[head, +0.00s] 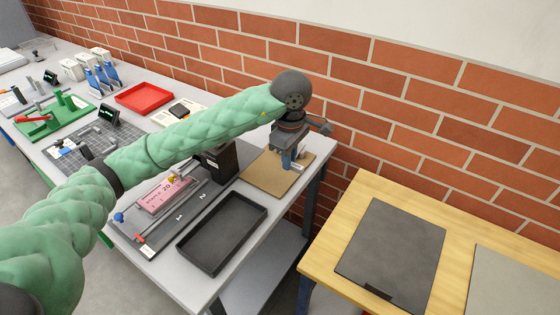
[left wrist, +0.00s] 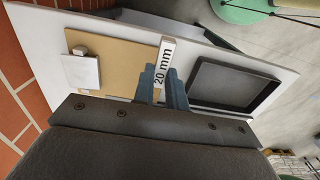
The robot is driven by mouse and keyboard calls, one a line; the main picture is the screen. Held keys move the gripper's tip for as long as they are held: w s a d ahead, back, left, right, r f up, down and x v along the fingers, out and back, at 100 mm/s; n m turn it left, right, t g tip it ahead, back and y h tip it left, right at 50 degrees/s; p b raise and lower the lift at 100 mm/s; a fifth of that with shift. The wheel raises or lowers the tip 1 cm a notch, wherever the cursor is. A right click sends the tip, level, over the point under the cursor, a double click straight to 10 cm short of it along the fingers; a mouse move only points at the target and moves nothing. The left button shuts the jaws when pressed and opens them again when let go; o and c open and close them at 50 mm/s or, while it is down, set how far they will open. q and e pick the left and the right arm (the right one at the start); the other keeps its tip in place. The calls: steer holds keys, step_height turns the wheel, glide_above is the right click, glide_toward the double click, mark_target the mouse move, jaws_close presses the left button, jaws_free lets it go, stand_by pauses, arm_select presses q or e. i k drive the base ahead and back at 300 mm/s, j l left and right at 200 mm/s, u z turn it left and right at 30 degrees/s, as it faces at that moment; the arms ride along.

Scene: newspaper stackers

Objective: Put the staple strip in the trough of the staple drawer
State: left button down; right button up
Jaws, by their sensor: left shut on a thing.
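My left gripper (head: 287,163) is above a tan board at the bench's far right end, fingers pointing down. In the left wrist view its blue fingers (left wrist: 164,92) are shut on a narrow piece with a white "20 mm" label, which I take to be the staple strip (left wrist: 164,62). The fingers hide most of the strip. The dark grey stapler base (head: 190,212), marked 1 and 2, lies left of the black tray, with a pink card (head: 167,194) on it. My arm covers part of it, and I cannot make out the drawer's trough. My right gripper is not in view.
The tan board (head: 262,178) holds a small white block (left wrist: 82,70). An empty black tray (head: 222,232) lies at the bench's front. A red tray (head: 143,97) and a green fixture (head: 55,118) are further left. A wooden table (head: 322,262) stands right, across a gap.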

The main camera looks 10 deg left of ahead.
mark_target(188, 170)
steer(key=k+l, duration=0.15)
steer(key=k, duration=0.35)
steer(key=k+l, duration=0.1)
steer(key=k, duration=0.4)
